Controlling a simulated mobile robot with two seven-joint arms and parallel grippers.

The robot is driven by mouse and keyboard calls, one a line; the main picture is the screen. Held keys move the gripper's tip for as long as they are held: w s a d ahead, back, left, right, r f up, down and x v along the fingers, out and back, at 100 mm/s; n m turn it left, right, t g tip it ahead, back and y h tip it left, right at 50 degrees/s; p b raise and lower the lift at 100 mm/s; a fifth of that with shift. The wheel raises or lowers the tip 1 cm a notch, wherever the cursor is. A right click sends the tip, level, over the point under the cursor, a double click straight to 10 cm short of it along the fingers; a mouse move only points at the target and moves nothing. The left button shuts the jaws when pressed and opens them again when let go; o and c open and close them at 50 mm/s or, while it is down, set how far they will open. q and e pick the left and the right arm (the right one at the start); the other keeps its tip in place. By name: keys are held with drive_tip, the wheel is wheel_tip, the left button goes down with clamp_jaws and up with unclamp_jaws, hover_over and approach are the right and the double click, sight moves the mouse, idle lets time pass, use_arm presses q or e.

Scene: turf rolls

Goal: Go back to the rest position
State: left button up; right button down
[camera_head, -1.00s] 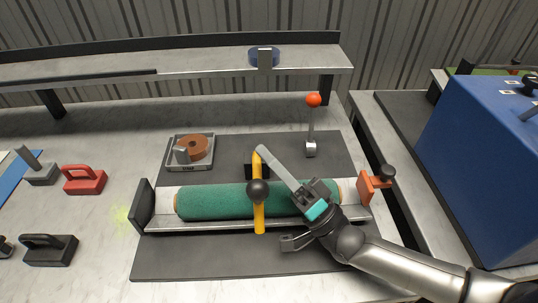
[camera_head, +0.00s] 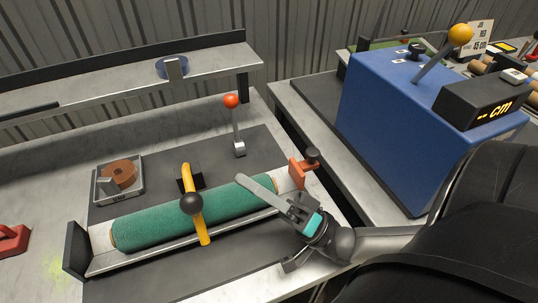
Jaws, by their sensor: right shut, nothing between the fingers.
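My right gripper (camera_head: 298,214) is shut and empty, at the right end of the green turf roll (camera_head: 150,228); a long grey finger points up and left over the roll's end. The roll lies in a metal cradle (camera_head: 150,256) on a dark mat. A yellow bar (camera_head: 202,228) with a black knob (camera_head: 191,204) crosses over the roll. My right arm comes in from the right and hides part of the bench. My left gripper is not in view.
An upright lever with a red knob (camera_head: 232,101) stands behind the cradle. A grey tray with a brown tape roll (camera_head: 118,175) is at the left. A blue machine (camera_head: 400,125) with a display (camera_head: 492,109) stands at the right. An orange clamp (camera_head: 298,172) is at the cradle's right end.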

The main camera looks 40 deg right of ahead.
drive_tip(key=shift+s+d, duration=0.45)
drive_tip(key=shift+s, duration=0.2)
drive_tip(key=shift+s+d, duration=0.4)
drive_tip(key=shift+s, duration=0.2)
drive_tip(key=shift+r, duration=0.1)
